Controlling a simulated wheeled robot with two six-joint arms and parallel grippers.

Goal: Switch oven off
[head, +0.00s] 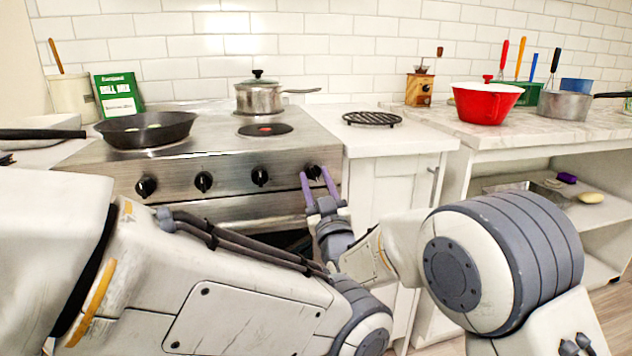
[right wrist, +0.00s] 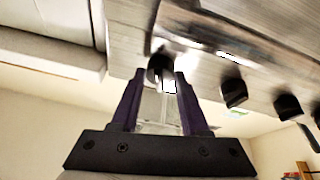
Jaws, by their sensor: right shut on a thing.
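The oven (head: 225,165) is a steel stove with a row of several black knobs on its front panel. My right gripper (head: 318,176) is shut on the rightmost knob (head: 312,171), with its purple fingers on either side of it. In the right wrist view the same knob (right wrist: 160,64) sits between the tips of the two fingers (right wrist: 160,78). The other knobs, such as the one next to it (head: 260,176), are untouched.
A black frying pan (head: 146,130) and a lidded steel pot (head: 260,98) stand on the stove. A black trivet (head: 371,119) lies on the counter to the right. A red pot (head: 486,102) stands on the far right counter. My arms cover much of the space in front of the oven.

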